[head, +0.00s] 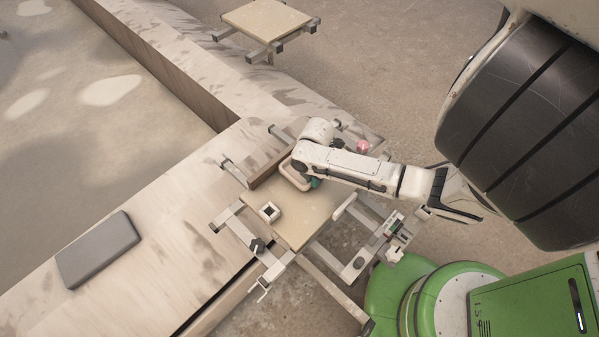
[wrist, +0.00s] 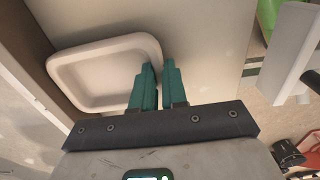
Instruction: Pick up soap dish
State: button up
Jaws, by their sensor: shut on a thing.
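The soap dish (head: 291,174) is a pale, shallow, rounded rectangular tray at the back of the beige board (head: 315,213), partly hidden by my arm. In the wrist view the soap dish (wrist: 97,73) lies to the left of the teal fingers. My gripper (wrist: 157,68) is shut on the dish's right rim, with the fingers close together across the wall. In the head view my gripper (head: 314,183) shows only as a bit of teal below the arm. I cannot tell whether the dish touches the board.
A small white square piece with a dark centre (head: 269,212) stands on the board near its left edge. A low wall (head: 275,165) stands just behind the dish. A grey slab (head: 97,249) lies on the pale ledge. A second board (head: 267,19) stands farther back.

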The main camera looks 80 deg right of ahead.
grip_shut()
jog(key=shift+r, duration=0.1)
